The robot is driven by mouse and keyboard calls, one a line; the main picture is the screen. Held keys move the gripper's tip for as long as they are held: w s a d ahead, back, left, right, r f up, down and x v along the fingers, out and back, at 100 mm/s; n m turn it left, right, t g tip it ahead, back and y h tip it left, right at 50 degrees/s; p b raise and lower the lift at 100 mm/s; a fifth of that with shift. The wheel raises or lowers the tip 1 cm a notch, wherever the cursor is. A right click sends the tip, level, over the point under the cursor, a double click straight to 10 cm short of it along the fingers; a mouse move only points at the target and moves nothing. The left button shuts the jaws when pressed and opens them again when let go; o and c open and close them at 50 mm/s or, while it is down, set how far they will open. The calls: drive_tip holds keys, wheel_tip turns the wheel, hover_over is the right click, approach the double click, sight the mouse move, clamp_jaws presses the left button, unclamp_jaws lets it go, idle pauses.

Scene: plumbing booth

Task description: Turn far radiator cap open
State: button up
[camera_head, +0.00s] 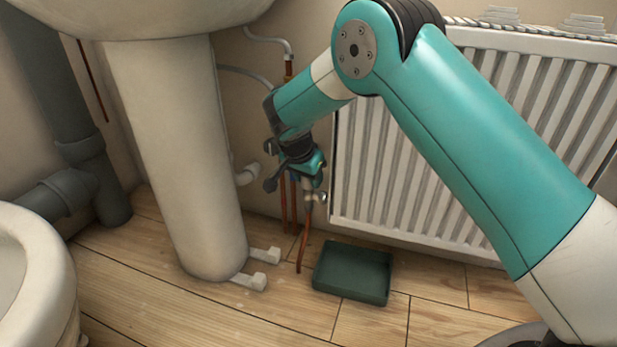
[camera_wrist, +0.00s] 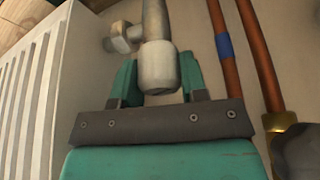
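The far radiator valve (camera_head: 318,197) is at the lower left corner of the radiator, and my arm reaches down to it. In the wrist view its pale, rounded cap (camera_wrist: 158,68) lies between the two teal fingers of my gripper (camera_wrist: 159,78). One finger is on each side of the cap, very close to it; I cannot tell whether they press on it. In the head view my gripper (camera_head: 307,180) is just above the valve, and the cap is hidden there.
The ribbed white radiator (camera_head: 390,170) stands right of the valve. Copper pipes (camera_wrist: 262,58) run close by on the other side. A dark green tray (camera_head: 352,271) lies on the floor below. The white pedestal (camera_head: 175,160) stands to the left.

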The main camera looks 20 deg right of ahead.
drive_tip(key=c, duration=0.3)
drive_tip(key=shift+r+n+p, duration=0.15)
drive_tip(key=shift+n+p, duration=0.15)
drive_tip(key=shift+p, duration=0.3)
drive_tip(key=shift+r+n+p, duration=0.15)
drive_tip(key=shift+n+p, duration=0.35)
drive_tip(key=shift+p, duration=0.55)
drive_tip(key=n+t+y+p, duration=0.1)
drive_tip(key=n+p, duration=0.1)
drive_tip(key=p, duration=0.2)
drive_tip(key=shift+n, duration=0.3)
drive_tip(key=shift+f+n+y+p, duration=0.2)
drive_tip(key=shift+n+y+p, duration=0.2)
drive_tip(key=shift+n+p, duration=0.45)
drive_tip(key=shift+f+t, duration=0.1)
drive_tip(key=shift+t, duration=0.2)
